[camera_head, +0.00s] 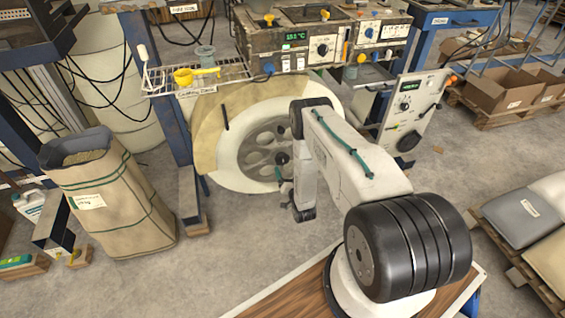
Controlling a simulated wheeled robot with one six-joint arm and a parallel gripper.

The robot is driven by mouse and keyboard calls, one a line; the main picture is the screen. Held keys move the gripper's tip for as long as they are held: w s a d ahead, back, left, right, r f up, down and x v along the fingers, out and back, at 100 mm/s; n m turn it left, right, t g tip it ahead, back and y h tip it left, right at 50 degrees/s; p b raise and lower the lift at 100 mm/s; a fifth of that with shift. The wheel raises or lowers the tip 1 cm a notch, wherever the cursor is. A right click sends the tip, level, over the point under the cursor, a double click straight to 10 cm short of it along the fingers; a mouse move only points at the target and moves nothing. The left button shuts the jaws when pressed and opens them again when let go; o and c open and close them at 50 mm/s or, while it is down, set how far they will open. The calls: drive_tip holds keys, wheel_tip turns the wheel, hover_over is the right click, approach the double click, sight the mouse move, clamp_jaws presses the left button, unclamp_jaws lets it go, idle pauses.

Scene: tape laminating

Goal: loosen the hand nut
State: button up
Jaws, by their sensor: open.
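The hand nut (282,158) looks like a small dark knob at the hub of the large spoked reel (249,133). The reel stands upright, with a pale rim and a tan disc behind it. My arm comes up from the front right and bends down just right of the hub. My gripper (280,178) shows small and partly hidden by the arm, just below the nut. It looks open and apart from the nut, though the exact gap is hard to tell.
A control box (294,46) and a wire shelf (205,75) with a yellow cup (188,76) sit above the reel. A panel with knobs (414,108) stands right. A tan sack (108,193) stands left. The grey floor below the reel is clear.

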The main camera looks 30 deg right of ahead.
sight(283, 162)
drive_tip(key=x, duration=0.7)
drive_tip(key=shift+w, duration=0.2)
drive_tip(key=c, duration=1)
